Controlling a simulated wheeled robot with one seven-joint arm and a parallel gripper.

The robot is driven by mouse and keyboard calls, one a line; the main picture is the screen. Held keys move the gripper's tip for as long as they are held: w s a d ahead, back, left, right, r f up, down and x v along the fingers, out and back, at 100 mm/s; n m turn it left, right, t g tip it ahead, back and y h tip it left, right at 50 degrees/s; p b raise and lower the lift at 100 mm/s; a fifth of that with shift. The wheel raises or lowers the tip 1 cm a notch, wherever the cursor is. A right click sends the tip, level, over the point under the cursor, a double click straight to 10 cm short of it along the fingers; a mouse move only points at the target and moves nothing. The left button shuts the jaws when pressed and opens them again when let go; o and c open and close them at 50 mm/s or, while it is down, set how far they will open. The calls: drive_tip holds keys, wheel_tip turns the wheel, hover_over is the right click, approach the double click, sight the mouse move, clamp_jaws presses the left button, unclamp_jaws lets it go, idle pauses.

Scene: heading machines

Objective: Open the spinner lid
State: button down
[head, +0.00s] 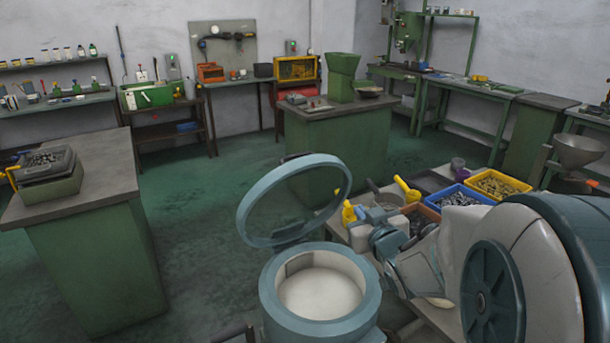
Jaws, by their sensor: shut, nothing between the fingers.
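The spinner (320,291) is a blue-grey round drum at the bottom centre, with a pale bowl inside visible from above. Its lid (245,216), a blue-grey ring with a see-through middle, stands raised and tilted up over the back of the drum, so the mouth is uncovered. My gripper (364,214) is right of the lid and above the right rear of the drum, apart from the lid. It is shut with nothing seen in it. My arm fills the lower right and hides part of the bench.
A bench right of the spinner holds a blue bin (460,200), a yellow bin (493,185) of small metal parts and yellow-handled items. A green cabinet (340,145) stands behind, another (95,255) at left. Green floor is clear between them.

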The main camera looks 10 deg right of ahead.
drive_tip(key=f+t+y, duration=0.1)
drive_tip(key=n+t+y+p, duration=0.2)
drive_tip(key=t+y, duration=0.1)
drive_tip(key=y, duration=0.3)
approach(318, 165)
drive_tip(key=x, duration=0.5)
drive_tip(key=shift+w+a+r, duration=0.1)
drive_tip(key=shift+w+r, duration=0.05)
drive_tip(key=shift+w, duration=0.05)
drive_tip(key=shift+w+a+r, duration=0.1)
drive_tip(key=shift+w+a, duration=0.15)
drive_tip(key=shift+w, duration=0.4)
